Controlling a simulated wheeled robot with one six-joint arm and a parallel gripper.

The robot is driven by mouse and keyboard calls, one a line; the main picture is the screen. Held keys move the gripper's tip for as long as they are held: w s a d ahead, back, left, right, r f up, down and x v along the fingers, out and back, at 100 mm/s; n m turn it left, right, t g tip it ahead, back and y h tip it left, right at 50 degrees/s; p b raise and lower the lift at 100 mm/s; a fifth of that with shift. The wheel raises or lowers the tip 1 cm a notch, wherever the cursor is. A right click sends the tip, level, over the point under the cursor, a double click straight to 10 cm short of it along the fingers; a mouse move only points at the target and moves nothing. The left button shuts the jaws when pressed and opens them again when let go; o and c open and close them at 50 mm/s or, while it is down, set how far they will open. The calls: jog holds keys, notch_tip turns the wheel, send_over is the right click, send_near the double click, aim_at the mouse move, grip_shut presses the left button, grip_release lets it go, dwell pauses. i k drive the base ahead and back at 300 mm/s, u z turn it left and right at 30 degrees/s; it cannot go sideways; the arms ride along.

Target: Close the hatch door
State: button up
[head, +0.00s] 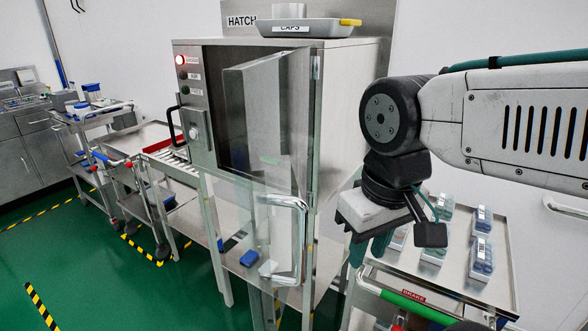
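The hatch (350,85) is a steel cabinet with a "HATCH" sign behind its top. Its grey door panel (265,110) stands ajar, with hinges on the right side of the front opening; the dark inside shows to its left. A curved, pale handle (300,245) shows at a clear panel (225,215) low in front of the cabinet; I cannot tell how the two panels join. My gripper (370,250) points down to the right of the handle, apart from it and the door. Its two dark green fingers look apart, with nothing seen between them.
A tray cart (490,285) with several blue-lidded boxes (482,250) stands right, below my arm. A "CAPS" tray (300,27) sits on the cabinet. Steel carts (125,140) stand left, a red light (180,59) glows, and green floor (110,280) lies clear at front left.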

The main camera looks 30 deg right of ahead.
aim_at(305, 183)
jog(key=z, duration=0.05)
jog(key=i, duration=0.1)
jog(key=u, duration=0.4)
jog(key=k, duration=1.05)
jog(key=z, duration=0.45)
